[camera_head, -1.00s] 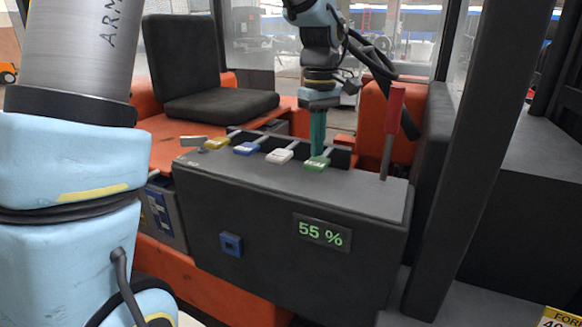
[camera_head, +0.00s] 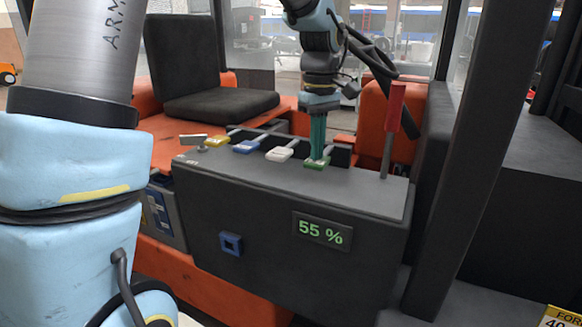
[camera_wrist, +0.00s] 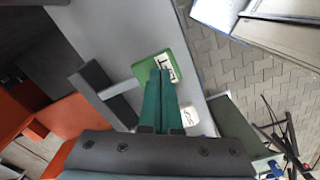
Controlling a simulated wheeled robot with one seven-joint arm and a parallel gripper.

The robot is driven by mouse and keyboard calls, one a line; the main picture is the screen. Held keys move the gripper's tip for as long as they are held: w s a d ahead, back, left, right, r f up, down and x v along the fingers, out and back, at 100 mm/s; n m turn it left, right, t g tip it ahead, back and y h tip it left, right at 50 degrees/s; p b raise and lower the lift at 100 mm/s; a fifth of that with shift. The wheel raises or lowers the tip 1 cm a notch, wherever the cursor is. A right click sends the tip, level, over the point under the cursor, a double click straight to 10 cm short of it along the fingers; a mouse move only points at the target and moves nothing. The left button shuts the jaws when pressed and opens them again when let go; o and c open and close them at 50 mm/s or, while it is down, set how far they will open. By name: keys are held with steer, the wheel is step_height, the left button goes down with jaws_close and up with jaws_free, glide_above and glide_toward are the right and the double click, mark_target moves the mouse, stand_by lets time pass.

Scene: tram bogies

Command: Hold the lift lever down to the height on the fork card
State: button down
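Several levers with coloured paddles stand in a row on the dark console: yellow (camera_head: 216,141), blue (camera_head: 248,147), white (camera_head: 281,154) and green (camera_head: 314,165). My gripper (camera_head: 317,158) points down with its teal fingers together and its tips over the green paddle. The wrist view shows the closed fingers (camera_wrist: 160,75) in front of the green paddle (camera_wrist: 150,66), partly covering its label; I cannot tell whether they touch it. The display (camera_head: 321,231) on the console front reads 55 %. The yellow fork card (camera_head: 560,317) is cut off at the bottom right; only "FOR" and "40" show.
A red-handled lever (camera_head: 393,120) stands right of the green paddle. A dark post (camera_head: 478,150) rises at the right. A black seat (camera_head: 220,103) is behind the console. A small blue button (camera_head: 231,244) is on the console front.

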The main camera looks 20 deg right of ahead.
steer(key=shift+f+b, duration=0.6)
steer(key=shift+f, duration=0.65)
stand_by(1.8)
step_height(320, 180, up, 7)
steer(key=p, duration=0.6)
steer(key=shift+f, duration=0.1)
steer(key=s+a+f+m, duration=0.1)
steer(key=a+f, duration=0.2)
steer(key=a, duration=0.7)
steer(key=s+a+f+m+t, duration=0.1)
steer(key=a+f+m, duration=0.1)
steer(key=a, duration=0.8)
steer(key=s+a+f+m, duration=0.1)
steer(key=s+a+f, duration=0.1)
steer(key=a, duration=0.8)
steer(key=shift+f+m+t, duration=0.3)
steer(key=shift+f, duration=0.5)
